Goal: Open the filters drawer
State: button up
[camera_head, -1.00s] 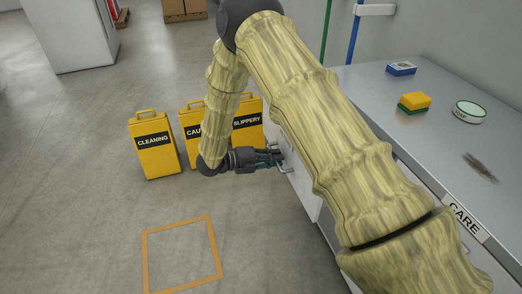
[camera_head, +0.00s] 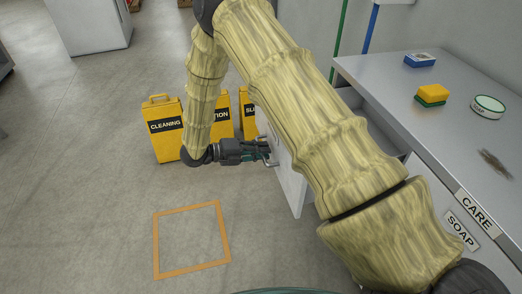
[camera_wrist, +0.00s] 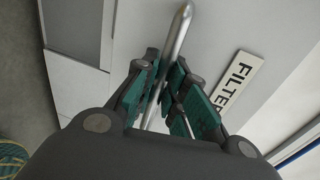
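The filters drawer has a pale front, seen in the wrist view (camera_wrist: 225,25) with a tilted label (camera_wrist: 236,84) reading "FILTER", its end hidden by my gripper. In the head view, the drawer front (camera_head: 287,183) stands out from the cabinet, with a grey opening behind it partly covered by my arm. My gripper (camera_head: 266,153) is at the drawer front. In the wrist view, my gripper (camera_wrist: 162,98) has its teal-padded fingers closed around the metal bar handle (camera_wrist: 178,35).
The grey counter (camera_head: 425,115) at right carries a sponge (camera_head: 431,95), a blue box, a round soap tin and a dark smudge. Yellow signs (camera_head: 165,140) stand on the floor behind my gripper. An orange square outline (camera_head: 157,245) marks open floor.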

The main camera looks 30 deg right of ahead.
jog(key=o, duration=0.3)
jog(key=shift+a, duration=0.1)
jog(key=v, duration=1.2)
dwell(0.3)
